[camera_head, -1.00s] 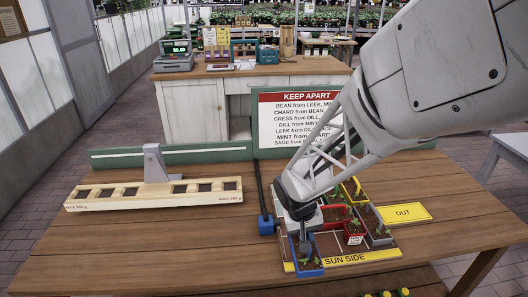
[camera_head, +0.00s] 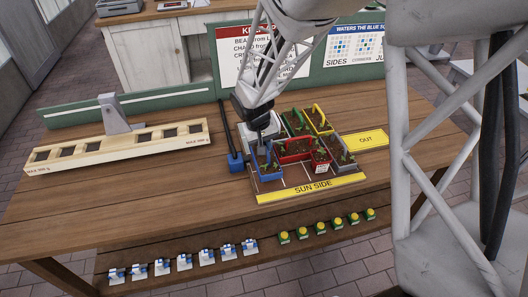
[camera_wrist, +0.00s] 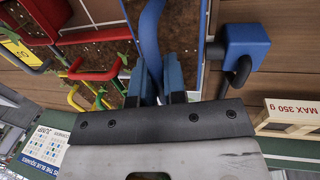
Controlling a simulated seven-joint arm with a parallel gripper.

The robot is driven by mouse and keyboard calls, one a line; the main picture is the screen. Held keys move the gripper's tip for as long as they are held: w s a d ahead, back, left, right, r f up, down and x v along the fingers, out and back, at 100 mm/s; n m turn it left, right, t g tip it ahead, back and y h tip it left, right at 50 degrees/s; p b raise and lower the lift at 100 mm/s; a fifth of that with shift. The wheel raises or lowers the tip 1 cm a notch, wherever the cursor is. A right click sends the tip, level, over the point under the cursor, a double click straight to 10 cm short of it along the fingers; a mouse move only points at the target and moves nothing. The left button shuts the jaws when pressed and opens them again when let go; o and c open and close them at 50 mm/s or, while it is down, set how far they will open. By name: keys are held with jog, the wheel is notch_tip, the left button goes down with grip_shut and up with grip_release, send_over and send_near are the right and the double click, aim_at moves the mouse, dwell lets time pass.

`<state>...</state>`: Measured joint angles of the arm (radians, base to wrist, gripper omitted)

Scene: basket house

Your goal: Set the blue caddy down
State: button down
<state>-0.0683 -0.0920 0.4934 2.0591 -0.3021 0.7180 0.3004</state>
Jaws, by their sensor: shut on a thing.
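The blue caddy (camera_head: 267,172), an open box of soil with green seedlings, is at the left side of the planting tray, behind the yellow "SUN SIDE" strip (camera_head: 312,188). My gripper (camera_head: 262,142) points down over it. In the wrist view, the gripper fingers (camera_wrist: 161,84) are shut on the blue caddy's curved handle (camera_wrist: 151,38), with soil and a blue wall (camera_wrist: 209,25) beside it. I cannot tell whether the caddy's base touches the tray.
Red (camera_head: 293,159), green (camera_head: 295,123), yellow (camera_head: 319,119) and grey (camera_head: 344,160) caddies stand close to the right and behind. A small red labelled pot (camera_head: 320,168) is near the front. A blue block (camera_head: 235,163) with a dark pipe is just left.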

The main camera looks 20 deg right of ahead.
jog(key=shift+f, duration=1.75)
jog(key=shift+f, duration=0.1)
jog(key=c, duration=1.2)
grip_release()
jog(key=r, duration=0.4)
jog(key=a+r, duration=0.1)
jog(key=r, duration=0.3)
jog(key=a+r, duration=0.1)
jog(key=r, duration=0.3)
jog(key=shift+a, duration=0.15)
